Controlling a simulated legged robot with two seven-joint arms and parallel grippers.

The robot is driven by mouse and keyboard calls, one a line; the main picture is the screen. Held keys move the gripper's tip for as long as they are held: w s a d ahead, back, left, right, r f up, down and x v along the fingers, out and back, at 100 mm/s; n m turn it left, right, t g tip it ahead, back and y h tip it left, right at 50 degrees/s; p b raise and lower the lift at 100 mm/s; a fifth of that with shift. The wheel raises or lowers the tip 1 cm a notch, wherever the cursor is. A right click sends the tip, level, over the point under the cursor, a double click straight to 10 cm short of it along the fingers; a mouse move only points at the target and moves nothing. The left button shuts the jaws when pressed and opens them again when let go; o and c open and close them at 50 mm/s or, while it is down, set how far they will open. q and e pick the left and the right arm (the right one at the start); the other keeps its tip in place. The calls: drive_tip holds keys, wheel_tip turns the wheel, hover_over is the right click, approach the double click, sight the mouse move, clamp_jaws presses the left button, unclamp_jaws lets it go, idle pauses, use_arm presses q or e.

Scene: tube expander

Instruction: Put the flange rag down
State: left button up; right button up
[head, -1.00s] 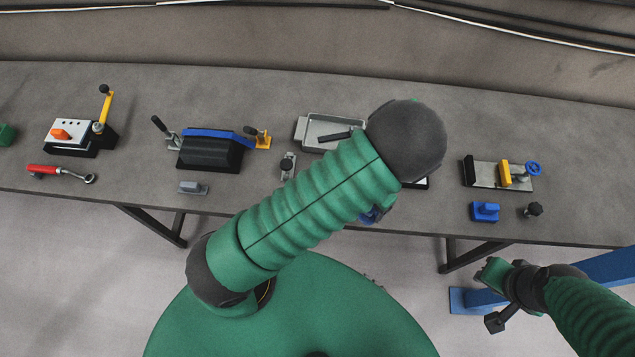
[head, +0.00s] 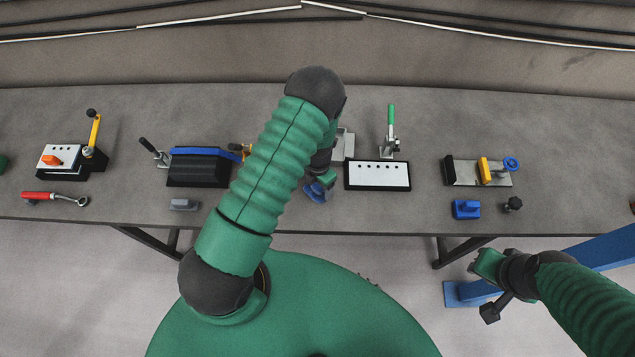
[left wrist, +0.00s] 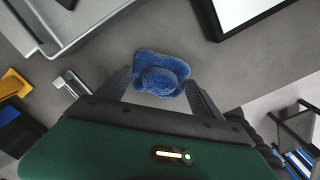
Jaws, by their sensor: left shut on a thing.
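The flange rag (left wrist: 160,70) is a blue cloth with a rounded lump on top. It sits between the two dark fingers of my left gripper (left wrist: 162,88) in the left wrist view, and the gripper is shut on it. In the head view the rag (head: 316,192) shows as a small blue patch below my left arm, near the table's front edge. I cannot tell whether it touches the tabletop. My right gripper (head: 487,287) is at the lower right, in front of the table; its finger opening is unclear.
On the table (head: 400,225), a white panel with holes (head: 378,176) and a green-handled clamp (head: 391,130) stand right of the rag. A grey tray (left wrist: 75,25) lies behind it, mostly hidden by my arm in the head view. A black block (head: 198,170) stands left.

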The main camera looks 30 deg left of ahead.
use_arm(q)
drive_tip(key=shift+f, duration=0.1)
drive_tip(key=o, duration=1.1)
drive_tip(key=shift+s, duration=0.1)
drive_tip(key=shift+o, duration=1.8)
drive_tip(key=shift+a, duration=0.5)
drive_tip(key=shift+r, duration=0.25)
wheel_tip(320, 180, up, 11)
drive_tip(key=b, duration=0.2)
wheel_tip(320, 180, up, 9)
drive_tip(key=m+t, duration=0.1)
drive_tip(key=m, duration=1.6)
hover_over(317, 185)
drive_tip(key=s+d, duration=0.4)
drive_tip(key=d, duration=0.1)
drive_tip(key=s+d+r+m+t, duration=0.2)
drive_tip(key=s+r+m, duration=0.4)
drive_tip(key=m, duration=1)
wheel_tip(317, 185, down, 11)
drive_tip(key=b, duration=1.1)
drive_tip(key=shift+w, duration=0.4)
use_arm(e)
drive_tip(key=s+x, duration=0.3)
drive_tip(key=x, duration=0.9)
drive_tip(key=shift+a+f, duration=0.15)
drive_tip(key=shift+f, duration=0.55)
